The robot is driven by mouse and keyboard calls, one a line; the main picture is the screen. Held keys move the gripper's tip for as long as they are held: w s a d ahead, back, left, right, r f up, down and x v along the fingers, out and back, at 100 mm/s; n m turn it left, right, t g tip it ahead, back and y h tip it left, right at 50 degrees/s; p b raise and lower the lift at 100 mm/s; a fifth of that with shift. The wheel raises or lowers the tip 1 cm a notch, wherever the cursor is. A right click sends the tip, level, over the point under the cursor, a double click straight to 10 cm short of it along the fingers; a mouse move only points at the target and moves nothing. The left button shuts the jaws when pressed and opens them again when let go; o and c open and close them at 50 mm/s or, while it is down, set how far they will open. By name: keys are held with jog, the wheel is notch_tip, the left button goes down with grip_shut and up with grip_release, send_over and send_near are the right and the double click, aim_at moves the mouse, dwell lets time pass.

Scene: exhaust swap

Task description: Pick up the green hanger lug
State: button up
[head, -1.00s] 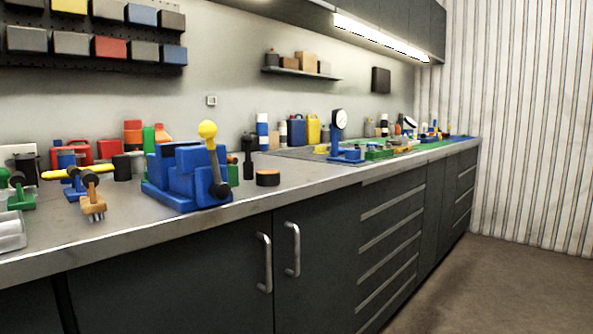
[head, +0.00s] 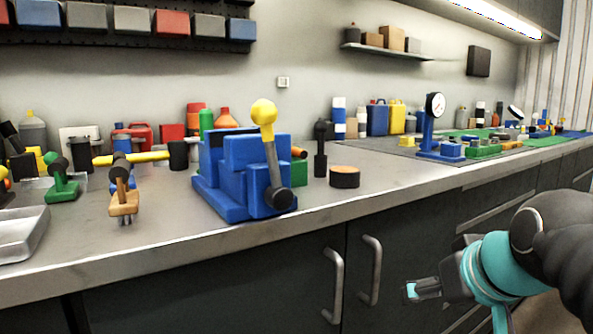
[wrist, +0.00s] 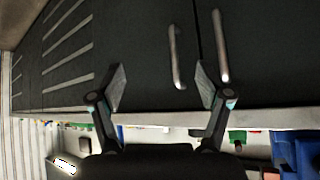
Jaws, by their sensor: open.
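No piece can be told for certain as the green hanger lug. Green pieces in the head view are a small green stand with a dark knob (head: 62,189) at the left of the bench, and a low green block (head: 483,151) on the far mat. My gripper (head: 411,292) is at the lower right of the head view, in front of the cabinet fronts and below the bench top, apart from both. In the wrist view my gripper (wrist: 162,88) has its two fingers spread with nothing between them; cabinet doors and handles lie beyond.
A blue vise-like fixture with a yellow-knobbed lever (head: 245,175) stands at the bench's front edge. A dial gauge on a blue stand (head: 434,125) is right.

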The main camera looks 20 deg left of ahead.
jog(key=w+a+r+n+t+y, duration=0.1)
jog(key=w+a+r+n+y, duration=0.1)
jog(key=w+a+r, duration=0.35)
jog(key=w+a+r+n+y, duration=0.1)
jog(key=w+a+r+y, duration=0.1)
jog(key=a+r, duration=0.5)
jog(key=n+y, duration=0.2)
jog(key=n, duration=0.1)
send_near(298, 149)
jog(key=x, duration=1.2)
jog(key=shift+w+a+p, duration=0.1)
jog(key=shift+w+p, duration=0.15)
jog(key=shift+p, duration=0.05)
grip_shut()
